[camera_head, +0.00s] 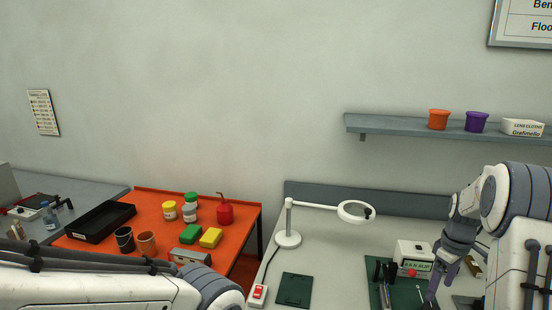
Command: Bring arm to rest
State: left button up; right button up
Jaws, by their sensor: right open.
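My right arm comes in from the right edge, bent downward. Its gripper (434,290) is open and points down over the right part of the grey bench (335,262), beside a white box with a red knob and a green label (413,257). I cannot tell whether the fingertips touch anything. My left arm crosses the bottom left corner in front of the orange table, and its gripper is out of view.
A magnifier lamp (289,239) stands on the bench near a dark green pad (294,290) and a red-and-white switch (258,295). The orange table (150,203) holds a black tray (101,221), jars and a red oil can (225,214). A shelf (400,126) juts from the wall.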

aim_at(432, 308)
notch_tip(432, 308, down, 8)
jog(key=shift+a+f+p, duration=0.1)
jog(key=shift+p, duration=0.9)
jog(key=m, duration=0.2)
jog(key=shift+m, duration=0.3)
jog(key=m, duration=1)
jog(key=shift+m+p, duration=0.3)
jog(key=shift+m, duration=0.1)
jog(key=m, duration=0.6)
jog(key=shift+p, duration=0.35)
jog(key=m, duration=0.6)
jog(key=shift+p, duration=0.35)
